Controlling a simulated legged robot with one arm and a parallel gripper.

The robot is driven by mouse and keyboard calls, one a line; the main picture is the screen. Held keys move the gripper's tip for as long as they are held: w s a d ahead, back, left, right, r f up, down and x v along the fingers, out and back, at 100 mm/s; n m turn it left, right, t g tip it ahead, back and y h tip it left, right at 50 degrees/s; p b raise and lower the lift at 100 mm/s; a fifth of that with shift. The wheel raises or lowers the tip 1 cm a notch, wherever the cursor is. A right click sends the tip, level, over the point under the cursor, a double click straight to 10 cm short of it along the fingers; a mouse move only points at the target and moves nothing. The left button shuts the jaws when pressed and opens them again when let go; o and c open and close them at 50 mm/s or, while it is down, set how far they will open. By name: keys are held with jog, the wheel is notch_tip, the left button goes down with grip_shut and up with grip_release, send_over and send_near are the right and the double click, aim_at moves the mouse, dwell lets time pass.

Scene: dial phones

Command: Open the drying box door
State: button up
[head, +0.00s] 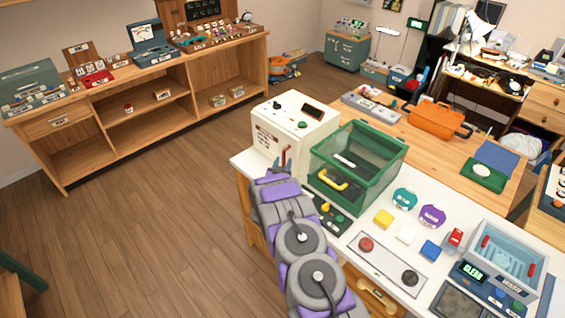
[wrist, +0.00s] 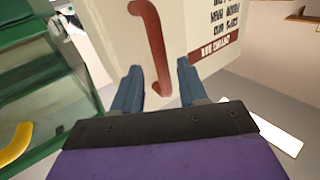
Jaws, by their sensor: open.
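A cream box (head: 292,128) with a dark display, a knob and printed text on its front stands at the table's left corner, and its door looks closed. In the wrist view the cream front (wrist: 203,35) carries a curved red handle (wrist: 154,40). My gripper (head: 282,163) is at that front in the head view. In the wrist view my gripper (wrist: 159,72) is open, with one blue-grey finger on each side of the handle's lower end. I cannot tell whether either finger touches it.
A green see-through box (head: 370,165) with a yellow handle (head: 333,179) stands close on the right; it also shows in the wrist view (wrist: 45,85). Coloured blocks, buttons and a wash tub (head: 505,255) lie further right. The floor (head: 160,200) left of the table is clear.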

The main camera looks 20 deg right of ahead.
jog(key=shift+w+d+f, duration=0.2)
jog(key=shift+w+d, duration=0.3)
jog(key=shift+d, duration=0.3)
jog(key=shift+w+a+r, duration=0.15)
jog(key=shift+a, duration=0.25)
jog(key=shift+w+a+r, duration=0.1)
jog(key=shift+a, duration=0.25)
jog(key=shift+d+f, duration=0.15)
jog(key=shift+d, duration=0.45)
jog(key=c, duration=0.7)
jog(key=shift+a, duration=0.35)
grip_shut()
jog(key=shift+d, duration=0.15)
